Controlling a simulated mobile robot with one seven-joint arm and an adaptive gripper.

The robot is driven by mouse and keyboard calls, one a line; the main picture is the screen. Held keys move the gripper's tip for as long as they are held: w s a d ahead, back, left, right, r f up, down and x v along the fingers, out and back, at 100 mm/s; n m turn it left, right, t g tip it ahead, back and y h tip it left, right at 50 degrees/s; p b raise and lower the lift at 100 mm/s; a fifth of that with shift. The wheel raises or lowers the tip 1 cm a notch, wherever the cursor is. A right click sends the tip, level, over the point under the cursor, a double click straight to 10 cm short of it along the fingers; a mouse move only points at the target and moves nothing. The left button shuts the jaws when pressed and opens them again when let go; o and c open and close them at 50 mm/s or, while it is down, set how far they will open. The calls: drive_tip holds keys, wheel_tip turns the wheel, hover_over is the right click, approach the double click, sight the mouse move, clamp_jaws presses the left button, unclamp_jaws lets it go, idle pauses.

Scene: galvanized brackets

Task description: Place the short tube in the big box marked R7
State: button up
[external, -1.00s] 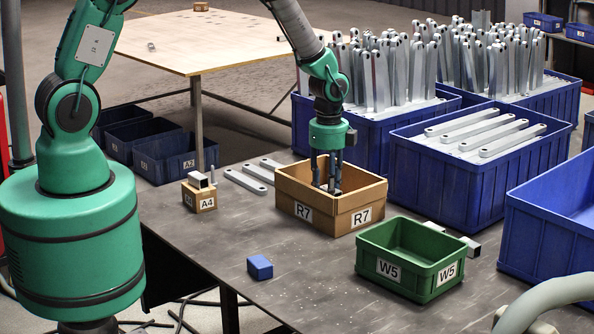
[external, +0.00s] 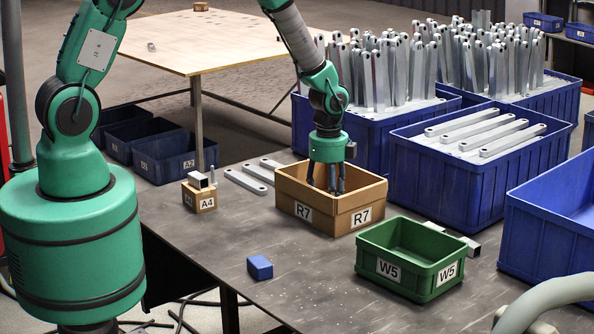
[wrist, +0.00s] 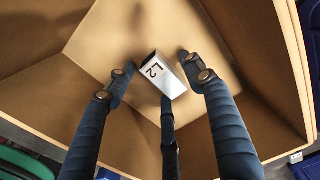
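The big cardboard box marked R7 (external: 302,211) stands on the dark table. My gripper (external: 335,188) reaches down into it from above, its fingertips partly hidden by the front walls. In the wrist view, a short silver square tube marked L2 (wrist: 164,76) is inside the box, between the spread fingers of my gripper (wrist: 157,82). Gaps show between the tube and the left and right fingers; the third finger is close to its near end, and I cannot tell whether they touch. The gripper is open. The tube is hidden in the external view.
A green box marked W5 (external: 374,267) stands front right of R7. A small box marked A4 (external: 207,203) with metal pieces on it stands left. A blue block (external: 260,267) lies in front. Flat bars (external: 245,181) lie behind left, and large blue crates (external: 430,180) stand right.

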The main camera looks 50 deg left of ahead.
drive_tip(key=shift+r, duration=0.15)
wheel_tip(320, 180, up, 12)
drive_tip(key=p, duration=0.2)
drive_tip(key=shift+p, duration=0.35)
idle(0.7)
drive_tip(key=s+a+r+n+t, duration=0.1)
drive_tip(key=s+a+r+n, duration=0.2)
drive_tip(key=r, duration=0.7)
drive_tip(key=s+a+r+n+t, duration=0.1)
drive_tip(key=s+r+n, duration=0.3)
drive_tip(key=r, duration=0.6)
drive_tip(key=s+a+r+n+t, duration=0.15)
drive_tip(key=s+r, duration=0.35)
drive_tip(key=r, duration=0.5)
drive_tip(key=s+a+r+n, duration=0.1)
drive_tip(key=s+r+n, duration=0.2)
drive_tip(key=s, duration=0.5)
drive_tip(key=s+a+r+n+t, duration=0.1)
drive_tip(key=s+a+r+n, duration=0.1)
drive_tip(key=s, duration=0.6)
drive_tip(key=s+a+r+n+t, duration=0.1)
drive_tip(key=s+r+n, duration=0.3)
drive_tip(key=s, duration=0.5)
wheel_tip(320, 180, up, 3)
drive_tip(key=shift+a+f, duration=0.2)
drive_tip(key=shift+a, duration=0.05)
